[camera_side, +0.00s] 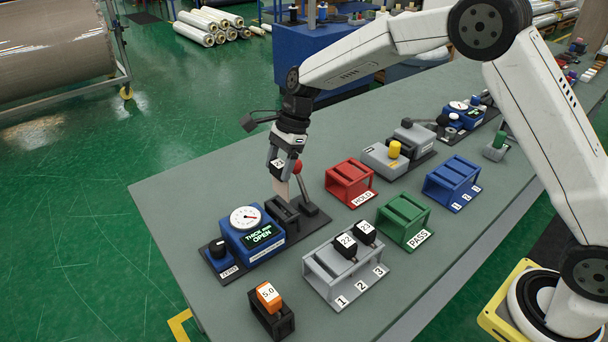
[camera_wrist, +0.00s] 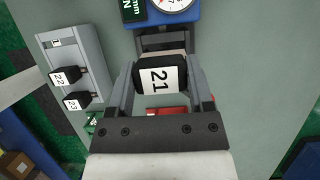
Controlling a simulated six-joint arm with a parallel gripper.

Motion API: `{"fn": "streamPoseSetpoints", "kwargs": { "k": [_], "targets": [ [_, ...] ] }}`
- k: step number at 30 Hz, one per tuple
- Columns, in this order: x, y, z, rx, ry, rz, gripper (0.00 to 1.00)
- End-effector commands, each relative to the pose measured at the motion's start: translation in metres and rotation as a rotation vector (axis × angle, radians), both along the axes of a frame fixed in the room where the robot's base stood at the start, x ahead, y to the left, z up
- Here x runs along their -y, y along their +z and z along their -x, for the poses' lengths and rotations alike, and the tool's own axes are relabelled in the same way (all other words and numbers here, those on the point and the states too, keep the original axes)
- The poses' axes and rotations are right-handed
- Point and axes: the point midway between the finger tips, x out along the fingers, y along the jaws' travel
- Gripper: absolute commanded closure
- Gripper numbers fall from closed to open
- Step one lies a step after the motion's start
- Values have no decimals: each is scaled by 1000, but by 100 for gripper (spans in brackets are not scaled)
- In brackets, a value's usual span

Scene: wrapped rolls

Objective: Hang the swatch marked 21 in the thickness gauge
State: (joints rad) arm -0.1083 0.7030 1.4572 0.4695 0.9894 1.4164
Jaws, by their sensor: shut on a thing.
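My gripper (camera_side: 279,164) is shut on the black clip of swatch 21 (camera_wrist: 146,78), whose white label faces the wrist camera. The pale swatch sheet (camera_side: 281,188) hangs below the clip in the side view. The blue thickness gauge (camera_side: 237,244) has a white dial and a green display reading OPEN. Its dark slotted jaw block (camera_side: 284,217) lies just below the swatch; I cannot tell whether the sheet's lower edge is inside the slot. In the wrist view the jaw block (camera_wrist: 163,43) is just beyond the clip. A red-knobbed lever (camera_side: 298,167) stands close to my gripper.
A grey rack (camera_side: 322,278) holds swatches 22 (camera_side: 346,245) and 23 (camera_side: 366,232); its slot 1 is empty. The red HOLD rack (camera_side: 350,181), green PASS rack (camera_side: 404,218) and blue rack (camera_side: 453,184) look empty. An orange 5.0 block (camera_side: 269,296) sits in a black holder in front.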

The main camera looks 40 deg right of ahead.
Motion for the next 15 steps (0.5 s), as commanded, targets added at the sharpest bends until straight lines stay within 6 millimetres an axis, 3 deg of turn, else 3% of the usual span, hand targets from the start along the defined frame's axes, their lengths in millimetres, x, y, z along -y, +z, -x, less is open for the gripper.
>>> {"fn": "streamPoseSetpoints", "kwargs": {
  "k": [15],
  "targets": [
    [0, -25, 0, 0, -1, -1, 91]
  ]
}}
